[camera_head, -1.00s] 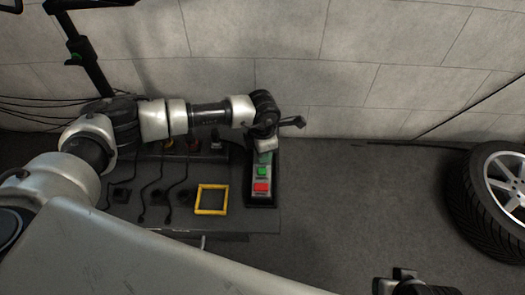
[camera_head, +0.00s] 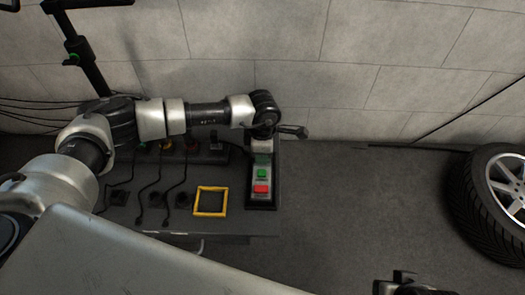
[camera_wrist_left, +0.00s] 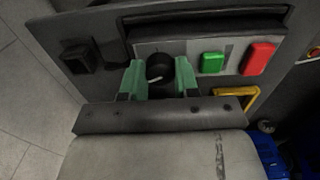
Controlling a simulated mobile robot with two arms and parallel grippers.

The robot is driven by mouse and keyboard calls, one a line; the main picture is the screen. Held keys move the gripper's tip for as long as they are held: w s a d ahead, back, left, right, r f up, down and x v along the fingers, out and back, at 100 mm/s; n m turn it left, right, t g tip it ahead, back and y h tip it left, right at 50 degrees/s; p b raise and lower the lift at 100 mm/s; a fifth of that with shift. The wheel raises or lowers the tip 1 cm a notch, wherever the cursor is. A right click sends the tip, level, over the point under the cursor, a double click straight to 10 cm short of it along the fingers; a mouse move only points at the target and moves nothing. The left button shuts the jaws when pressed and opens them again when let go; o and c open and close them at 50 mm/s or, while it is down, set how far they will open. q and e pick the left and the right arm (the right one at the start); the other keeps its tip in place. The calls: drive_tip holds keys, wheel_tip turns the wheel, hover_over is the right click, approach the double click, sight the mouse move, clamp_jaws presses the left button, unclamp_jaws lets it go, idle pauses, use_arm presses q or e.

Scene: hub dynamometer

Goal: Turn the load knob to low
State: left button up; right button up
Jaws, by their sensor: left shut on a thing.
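The black load knob (camera_wrist_left: 158,68) sits on the grey control panel (camera_wrist_left: 193,47) in the left wrist view. A pale mark shows on its near edge. My left gripper (camera_wrist_left: 158,78) has its two green fingers on either side of the knob, shut on it. In the head view my left gripper (camera_head: 262,156) is over the far end of the panel, beyond the buttons, and the arm hides the knob there. A dark part of my right gripper (camera_head: 400,284) shows at the bottom edge; its fingers cannot be made out.
A green button (camera_wrist_left: 212,62) and a red button (camera_wrist_left: 258,58) lie beside the knob. A black switch (camera_wrist_left: 77,58) is on the other side. A yellow frame (camera_head: 197,201) and black cables lie on the bench. A wheel (camera_head: 497,190) stands at right; the floor between is clear.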

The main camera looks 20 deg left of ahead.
use_arm(q)
drive_tip(key=o, duration=0.9)
drive_tip(key=shift+o, duration=0.2)
drive_tip(key=shift+r, duration=0.1)
wheel_tip(320, 180, up, 11)
drive_tip(key=p, duration=0.2)
drive_tip(key=shift+f, duration=0.2)
